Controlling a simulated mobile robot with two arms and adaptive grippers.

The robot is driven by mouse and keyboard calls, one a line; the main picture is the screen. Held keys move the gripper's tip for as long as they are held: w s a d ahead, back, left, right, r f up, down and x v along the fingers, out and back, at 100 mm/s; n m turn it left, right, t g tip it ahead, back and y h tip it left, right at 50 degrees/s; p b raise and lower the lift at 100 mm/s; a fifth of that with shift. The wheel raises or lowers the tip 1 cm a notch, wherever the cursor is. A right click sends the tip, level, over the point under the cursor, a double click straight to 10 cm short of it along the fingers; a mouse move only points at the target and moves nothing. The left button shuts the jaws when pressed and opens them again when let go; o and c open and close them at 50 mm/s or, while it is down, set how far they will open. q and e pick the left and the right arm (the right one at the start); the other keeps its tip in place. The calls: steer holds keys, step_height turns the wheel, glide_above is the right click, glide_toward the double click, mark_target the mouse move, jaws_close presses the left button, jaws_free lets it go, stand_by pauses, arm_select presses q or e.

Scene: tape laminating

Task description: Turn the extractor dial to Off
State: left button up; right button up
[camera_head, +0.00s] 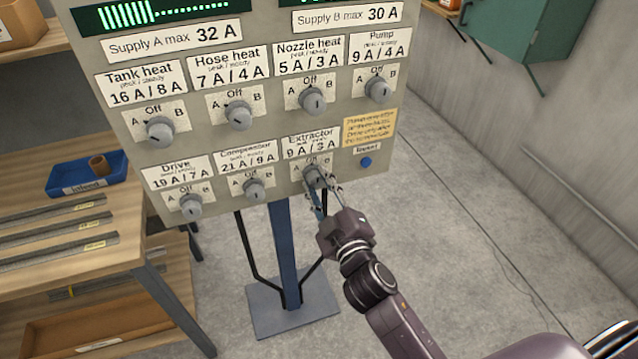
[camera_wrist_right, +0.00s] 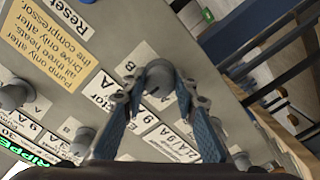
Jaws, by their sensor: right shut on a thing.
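The grey extractor dial (camera_head: 314,174) is at the right of the bottom row on the panel (camera_head: 225,150), under the label "Extractor 9 A / 3 A" (camera_head: 310,145). Its plate carries the marks A, Off and B. My right gripper (camera_head: 322,186) reaches up from below and is shut on this dial. In the right wrist view the dial (camera_wrist_right: 158,78) sits between the two blue-padded fingers, with the right gripper's tips (camera_wrist_right: 158,88) at its sides. The fingers partly cover the dial, and I cannot tell which mark it points to. My left gripper is not in view.
The compressor dial (camera_head: 254,190) and drive dial (camera_head: 191,205) are to the left. The pump dial (camera_head: 378,89) and blue reset button (camera_head: 366,162) are close by. A wooden bench (camera_head: 125,193) stands at left. The floor at right is clear.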

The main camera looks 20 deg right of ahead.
steer(key=shift+r, duration=0.1)
steer(key=o, duration=1.2)
steer(key=shift+c, duration=0.2)
steer(key=shift+s, duration=0.45)
steer(key=s, duration=1.1)
steer(key=shift+d, duration=0.15)
